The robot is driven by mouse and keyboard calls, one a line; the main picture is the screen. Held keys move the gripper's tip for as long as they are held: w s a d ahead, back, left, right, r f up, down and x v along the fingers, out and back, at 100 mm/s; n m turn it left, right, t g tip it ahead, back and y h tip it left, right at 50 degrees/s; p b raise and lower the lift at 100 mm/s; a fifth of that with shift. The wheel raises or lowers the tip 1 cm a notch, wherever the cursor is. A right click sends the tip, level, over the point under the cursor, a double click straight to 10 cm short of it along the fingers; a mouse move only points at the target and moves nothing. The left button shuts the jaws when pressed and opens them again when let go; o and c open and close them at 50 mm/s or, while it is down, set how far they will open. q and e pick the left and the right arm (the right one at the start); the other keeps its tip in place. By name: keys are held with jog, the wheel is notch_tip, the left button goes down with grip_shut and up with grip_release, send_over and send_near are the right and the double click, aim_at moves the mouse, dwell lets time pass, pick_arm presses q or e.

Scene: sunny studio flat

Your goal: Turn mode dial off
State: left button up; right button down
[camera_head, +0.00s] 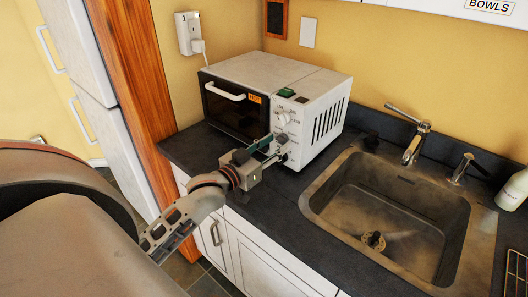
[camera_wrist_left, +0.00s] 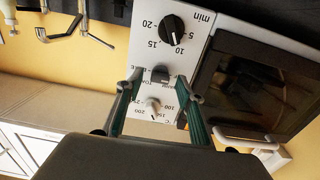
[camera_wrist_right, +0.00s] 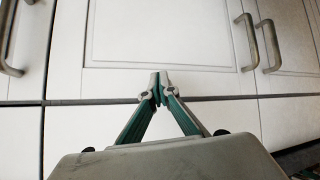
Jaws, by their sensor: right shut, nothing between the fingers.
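The toaster oven (camera_head: 262,85) stands on the counter, its control panel facing my left gripper (camera_head: 273,148). In the left wrist view the panel appears upside down. The mode dial (camera_wrist_left: 160,73) is the dark middle knob, between the temperature knob (camera_wrist_left: 153,106) and the black timer knob (camera_wrist_left: 171,28). The open fingers of my left gripper (camera_wrist_left: 160,80) lie on either side of the mode dial; I cannot tell whether they touch it. The dial's setting is too small to read. My right gripper (camera_wrist_right: 159,82) is shut and empty in front of white cabinet doors.
A sink (camera_head: 390,205) with a tap (camera_head: 416,143) is set into the dark counter right of the oven. A wall plug (camera_head: 190,32) is behind the oven. A wooden panel (camera_head: 135,90) stands at its left. The counter front beside the sink is clear.

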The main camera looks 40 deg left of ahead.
pick_arm(q)
jog(key=s, duration=1.1)
jog(key=shift+s+a, duration=0.25)
jog(key=shift+a, duration=0.2)
pick_arm(e)
jog(key=shift+r, duration=0.1)
pick_arm(q)
jog(key=shift+s, duration=0.1)
